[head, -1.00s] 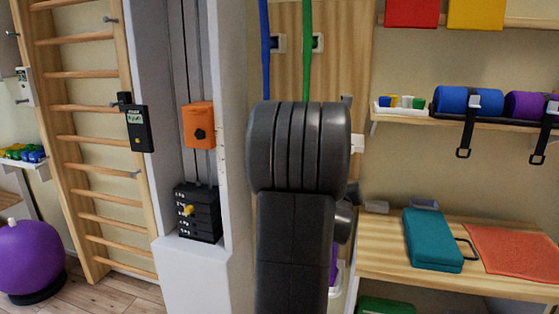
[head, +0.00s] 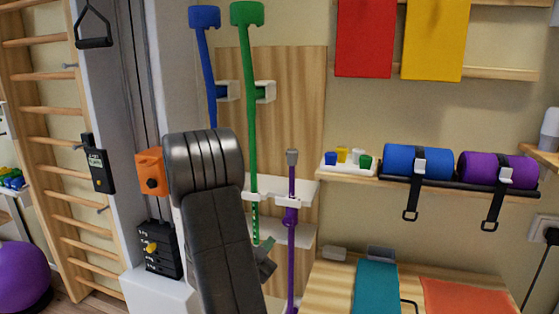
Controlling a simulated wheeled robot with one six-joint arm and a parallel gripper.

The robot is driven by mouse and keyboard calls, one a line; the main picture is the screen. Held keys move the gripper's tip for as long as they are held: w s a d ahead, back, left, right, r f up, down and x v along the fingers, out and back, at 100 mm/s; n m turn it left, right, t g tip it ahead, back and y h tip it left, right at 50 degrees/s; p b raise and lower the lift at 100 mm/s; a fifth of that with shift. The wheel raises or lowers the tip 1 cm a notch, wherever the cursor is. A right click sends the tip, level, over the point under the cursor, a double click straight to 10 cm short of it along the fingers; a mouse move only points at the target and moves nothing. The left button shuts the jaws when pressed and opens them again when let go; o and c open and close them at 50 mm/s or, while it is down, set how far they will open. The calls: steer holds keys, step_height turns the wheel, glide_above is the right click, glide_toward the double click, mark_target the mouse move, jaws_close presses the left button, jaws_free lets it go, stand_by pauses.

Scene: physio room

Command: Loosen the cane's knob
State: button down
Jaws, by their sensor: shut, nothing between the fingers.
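Three canes stand upright by the wooden wall panel: a blue cane (head: 210,75), a green cane (head: 249,110) and a shorter purple cane (head: 291,250) with a grey top. The green cane has a row of holes low on its shaft. A wider purple collar (head: 290,216) sits on the purple cane; I cannot tell whether it is the knob. A small grey part of my gripper (head: 266,262) shows beside my dark arm, low by the green cane's shaft. It appears shut and empty; my arm hides most of it and the lower ends of the blue and green canes.
White brackets (head: 285,188) surround the canes. A weight column (head: 153,250) stands to the left.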

mark_target(288, 222)
steer(key=x, duration=0.6)
steer(key=shift+w+d, duration=0.2)
steer(key=shift+w, duration=0.2)
steer(key=shift+s+d+r, duration=0.15)
steer(key=shift+d+r, duration=0.15)
steer(key=shift+r, duration=0.15)
stand_by(0.8)
steer(key=shift+s+d+f+b, duration=0.1)
steer(key=shift+d+f+b, duration=0.1)
steer(key=shift+b, duration=2.15)
